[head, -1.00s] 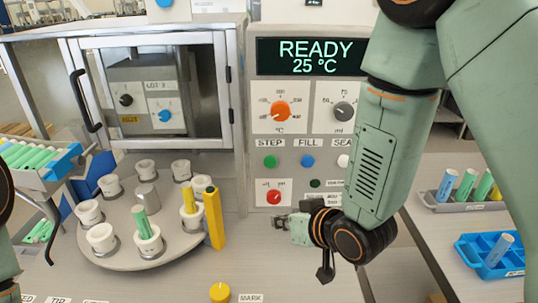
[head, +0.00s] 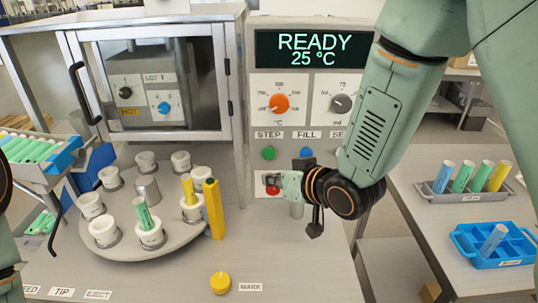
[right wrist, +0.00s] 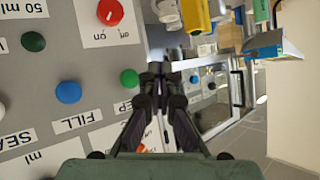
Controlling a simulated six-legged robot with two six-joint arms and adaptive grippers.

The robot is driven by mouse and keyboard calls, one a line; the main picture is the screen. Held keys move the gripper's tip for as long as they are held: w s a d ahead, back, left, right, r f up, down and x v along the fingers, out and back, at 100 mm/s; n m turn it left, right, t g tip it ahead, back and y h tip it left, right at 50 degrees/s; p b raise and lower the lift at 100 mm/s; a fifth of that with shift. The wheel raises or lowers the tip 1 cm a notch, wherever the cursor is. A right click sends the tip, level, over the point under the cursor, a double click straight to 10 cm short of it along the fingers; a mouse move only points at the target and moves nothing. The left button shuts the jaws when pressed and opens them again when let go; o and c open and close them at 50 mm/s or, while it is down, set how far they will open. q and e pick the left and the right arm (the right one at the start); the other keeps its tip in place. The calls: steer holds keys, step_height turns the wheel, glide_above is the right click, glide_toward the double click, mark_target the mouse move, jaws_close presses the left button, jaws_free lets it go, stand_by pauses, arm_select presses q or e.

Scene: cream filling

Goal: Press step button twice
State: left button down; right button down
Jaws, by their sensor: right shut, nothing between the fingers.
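The green STEP button (head: 269,153) is on the machine's front panel, under the STEP label and left of the blue FILL button (head: 306,152). In the right wrist view the STEP button (right wrist: 129,78) lies just left of the fingertips, with a small gap in the picture. My right gripper (head: 271,180) is shut and empty, below the STEP button and partly covering the red knob (head: 273,190). In the wrist view its closed fingers (right wrist: 157,76) show up close. Contact with the panel cannot be told. My left arm shows only at the left edge; its gripper is out of view.
The display (head: 314,49) reads READY 25 °C. Left of the panel stands a round turntable (head: 170,240) with several white cups and a yellow post (head: 214,210). A yellow knob (head: 221,282) is on the table front. A blue tray (head: 485,250) lies at right.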

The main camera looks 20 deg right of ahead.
mark_target(269, 153)
steer(key=w+d, duration=0.1)
steer(key=w, duration=0.4)
steer(key=shift+w+d, duration=0.35)
steer(key=shift+w, duration=0.05)
steer(key=shift+w, duration=0.1)
stand_by(1.1)
steer(key=shift+w+d+p, duration=0.2)
steer(key=shift+w+p, duration=0.15)
steer(key=shift+w, duration=0.05)
